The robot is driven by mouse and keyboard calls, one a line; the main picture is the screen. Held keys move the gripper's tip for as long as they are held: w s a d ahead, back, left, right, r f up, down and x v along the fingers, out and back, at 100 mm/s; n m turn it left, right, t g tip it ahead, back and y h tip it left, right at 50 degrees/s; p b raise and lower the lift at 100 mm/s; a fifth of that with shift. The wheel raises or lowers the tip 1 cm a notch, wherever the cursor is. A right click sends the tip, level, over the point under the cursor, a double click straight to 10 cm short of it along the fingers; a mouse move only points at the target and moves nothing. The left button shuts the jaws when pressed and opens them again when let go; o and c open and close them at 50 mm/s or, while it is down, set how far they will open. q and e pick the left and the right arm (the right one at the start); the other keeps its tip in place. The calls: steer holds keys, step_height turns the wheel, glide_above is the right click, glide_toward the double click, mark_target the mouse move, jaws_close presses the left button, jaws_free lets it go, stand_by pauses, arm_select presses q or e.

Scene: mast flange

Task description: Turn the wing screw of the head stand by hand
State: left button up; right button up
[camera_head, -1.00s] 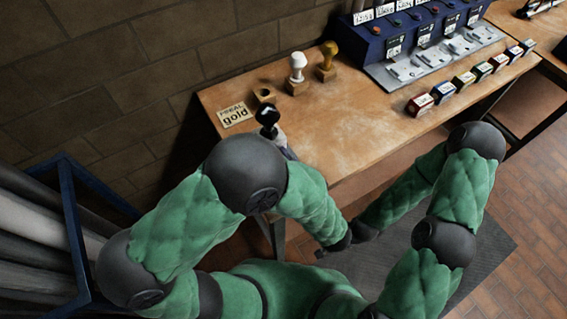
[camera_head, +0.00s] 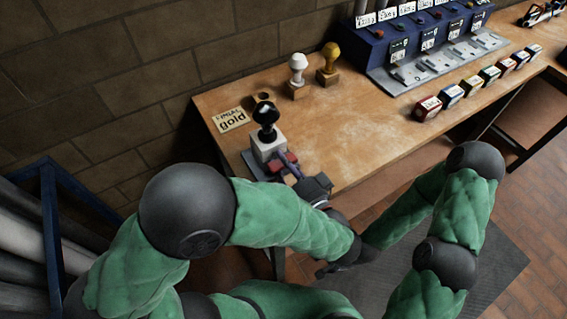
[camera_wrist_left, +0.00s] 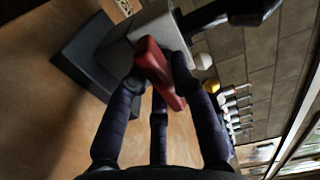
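The head stand is a pale grey block (camera_head: 268,148) on a dark base, with a black knob-like head (camera_head: 266,116) on top. It stands at the bench's near left corner. Its red wing screw (camera_head: 290,157) shows on the side toward me and in the left wrist view (camera_wrist_left: 158,72). My left gripper (camera_head: 291,172) reaches the stand from the right. In the left wrist view its fingers (camera_wrist_left: 157,78) lie around the red wing, with some gap visible; firm contact is not clear. My right gripper (camera_head: 327,270) is low beside the bench, small and partly hidden by the left arm.
White (camera_head: 298,72) and yellow (camera_head: 328,64) heads stand on wooden blocks. Several coloured boxes (camera_head: 452,95) line the bench before a blue rack (camera_head: 400,40). The bench middle is clear.

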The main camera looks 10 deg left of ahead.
arm_select(q)
steer(key=shift+o, duration=0.5)
steer(key=shift+v, duration=2.5)
